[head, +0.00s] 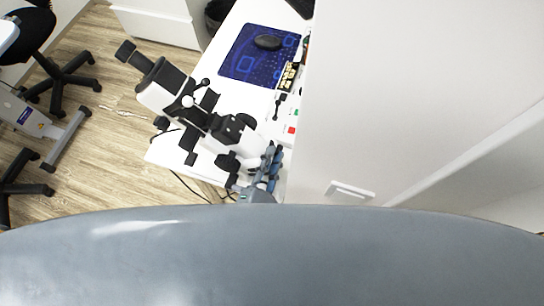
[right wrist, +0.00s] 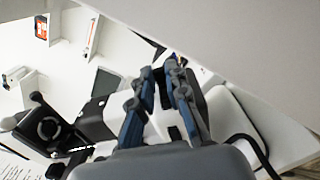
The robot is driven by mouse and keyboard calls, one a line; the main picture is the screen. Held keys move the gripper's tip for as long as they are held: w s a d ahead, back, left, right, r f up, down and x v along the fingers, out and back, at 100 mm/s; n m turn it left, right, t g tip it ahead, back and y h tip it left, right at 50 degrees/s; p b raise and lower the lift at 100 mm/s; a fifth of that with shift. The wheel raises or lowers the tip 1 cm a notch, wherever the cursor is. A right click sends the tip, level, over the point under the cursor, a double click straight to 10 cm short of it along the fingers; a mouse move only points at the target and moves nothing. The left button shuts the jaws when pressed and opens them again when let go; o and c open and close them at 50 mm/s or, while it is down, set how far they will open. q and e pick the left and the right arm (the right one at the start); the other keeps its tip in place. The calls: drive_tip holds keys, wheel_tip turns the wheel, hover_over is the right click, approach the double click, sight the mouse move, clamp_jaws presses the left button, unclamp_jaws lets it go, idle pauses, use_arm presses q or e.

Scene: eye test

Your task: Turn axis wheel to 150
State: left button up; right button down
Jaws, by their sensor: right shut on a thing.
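The black-and-white eye-test instrument (head: 222,128) stands on the white desk, with its eyepiece end toward the upper left in the head view. My right gripper (head: 272,160) is at its lower right end. In the right wrist view, my right gripper (right wrist: 159,72) has its two blue-grey fingers against the white and black body of the instrument (right wrist: 96,122). It is shut on a part of the instrument, but the fingers hide the held part. I cannot make out the axis wheel or any scale reading. My left gripper is not in view.
A black mouse (head: 268,42) lies on a blue mat (head: 243,66) behind the instrument. A large white panel (head: 410,90) stands close on the right of my right gripper. Black wheeled chair bases (head: 66,80) stand on the wooden floor at left.

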drive_tip(key=shift+w+d+r+n+g+y+p, duration=0.3)
drive_tip(key=shift+y+p, duration=0.4)
drive_tip(key=shift+p, duration=0.55)
drive_tip(key=shift+w+d+r+n+g+y+p, duration=0.1)
drive_tip(key=shift+w+r+n+g+y+p, duration=0.15)
drive_tip(key=shift+n+y+p, duration=0.65)
drive_tip(key=shift+w+f+g+p, duration=0.25)
drive_tip(key=shift+p, duration=0.6)
drive_tip(key=shift+f+y, duration=0.15)
drive_tip(key=shift+y, duration=0.25)
drive_tip(key=c, duration=1.3)
unclamp_jaws()
drive_tip(key=v, duration=1.2)
drive_tip(key=shift+a, duration=0.1)
drive_tip(key=shift+c, duration=0.5)
